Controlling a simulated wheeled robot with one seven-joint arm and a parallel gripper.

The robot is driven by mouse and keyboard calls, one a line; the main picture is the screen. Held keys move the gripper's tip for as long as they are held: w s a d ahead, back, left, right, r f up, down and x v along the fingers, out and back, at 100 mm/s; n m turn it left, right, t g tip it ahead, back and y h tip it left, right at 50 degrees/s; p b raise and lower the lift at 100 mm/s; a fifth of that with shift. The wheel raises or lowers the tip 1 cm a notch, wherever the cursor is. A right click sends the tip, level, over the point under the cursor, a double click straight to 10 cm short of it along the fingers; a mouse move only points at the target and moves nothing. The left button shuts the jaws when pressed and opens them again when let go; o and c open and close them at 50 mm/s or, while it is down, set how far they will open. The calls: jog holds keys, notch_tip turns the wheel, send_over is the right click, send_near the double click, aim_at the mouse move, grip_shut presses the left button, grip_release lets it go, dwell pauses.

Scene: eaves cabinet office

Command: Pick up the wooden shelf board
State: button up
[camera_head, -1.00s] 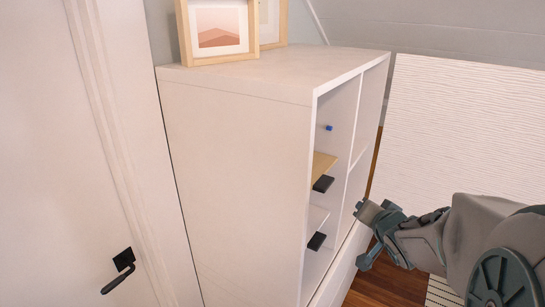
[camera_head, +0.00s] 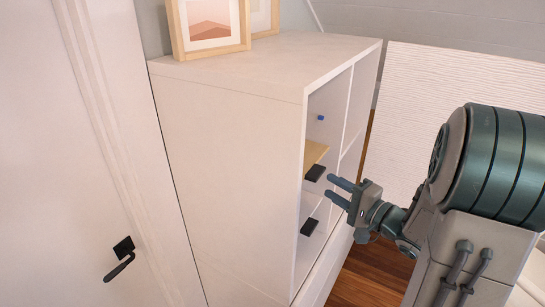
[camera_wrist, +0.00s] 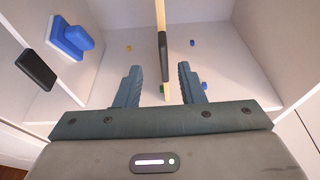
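The wooden shelf board (camera_head: 315,153) is light wood and sits inside the white cabinet. A black block (camera_head: 315,173) is at its front edge. My gripper (camera_head: 335,190) is open and empty, in front of the cabinet opening and close to the black block. In the wrist view the two fingers of my gripper (camera_wrist: 158,84) stand on either side of the board's line, apart from it. The board's far part is hidden by the cabinet side.
The white cabinet (camera_head: 230,140) has a lower white shelf with another black block (camera_head: 309,226). A blue piece (camera_wrist: 70,38) sits on a shelf, and small coloured pegs show inside. Picture frames (camera_head: 209,25) stand on top. A door (camera_head: 70,150) is at left; wooden floor lies right.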

aim_at(309, 172)
jog(key=x, duration=0.3)
jog(key=p+x, duration=0.1)
jog(key=x, duration=0.2)
jog(key=p+x, duration=0.1)
jog(key=x, duration=0.2)
jog(key=shift+s+a+r, duration=0.1)
jog(key=shift+s+r, duration=0.05)
jog(key=shift+r, duration=0.15)
jog(key=shift+w+a+f, duration=0.1)
jog(key=shift+w+a, duration=0.1)
jog(key=shift+w, duration=0.2)
grip_shut()
